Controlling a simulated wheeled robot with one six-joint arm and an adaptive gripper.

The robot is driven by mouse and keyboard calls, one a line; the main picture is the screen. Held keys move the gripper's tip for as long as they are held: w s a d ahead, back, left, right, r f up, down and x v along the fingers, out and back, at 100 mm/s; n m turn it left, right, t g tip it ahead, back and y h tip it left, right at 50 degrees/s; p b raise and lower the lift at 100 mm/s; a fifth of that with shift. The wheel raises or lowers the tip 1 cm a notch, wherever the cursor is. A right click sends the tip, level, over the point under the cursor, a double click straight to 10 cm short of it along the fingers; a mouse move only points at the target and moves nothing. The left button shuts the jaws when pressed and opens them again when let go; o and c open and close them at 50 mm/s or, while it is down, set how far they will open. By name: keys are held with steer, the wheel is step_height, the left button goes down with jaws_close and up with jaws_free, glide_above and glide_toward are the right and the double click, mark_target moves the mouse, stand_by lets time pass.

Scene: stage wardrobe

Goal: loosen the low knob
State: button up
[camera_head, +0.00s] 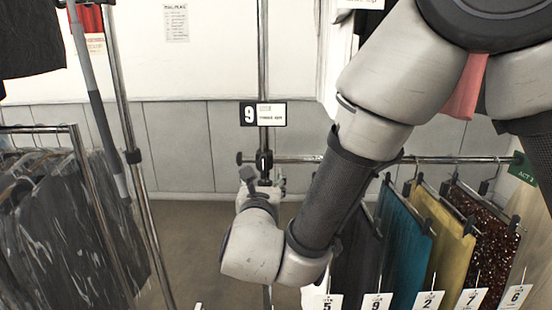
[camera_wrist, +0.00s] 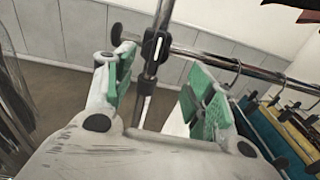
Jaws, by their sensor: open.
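My gripper (camera_head: 262,182) is at the upright chrome pole, just below the crossbar, in the head view. In the wrist view my gripper (camera_wrist: 160,72) is open and empty, with a green-padded finger on either side of the pole (camera_wrist: 163,12). A dark fitting with a white mark (camera_wrist: 154,46) sits where the pole meets the crossbar, beyond the fingertips. A round black knob-like end (camera_wrist: 116,33) sticks out to its left; it also shows in the head view (camera_head: 239,158). I cannot tell which part is the low knob.
The crossbar (camera_head: 333,159) runs right, with several numbered garments hanging from it, near my forearm. A rack of dark clothes (camera_head: 65,215) stands at left. A sign with a 9 (camera_head: 263,114) is on the pole above. Open floor (camera_head: 190,235) lies between.

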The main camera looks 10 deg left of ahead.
mark_target(263, 167)
steer(key=shift+n+y, duration=0.4)
steer(key=x, duration=0.5)
steer(key=r+x, duration=0.1)
steer(key=x, duration=0.1)
steer(key=shift+w+a, duration=0.2)
steer(key=shift+a, duration=0.1)
steer(key=c, duration=1)
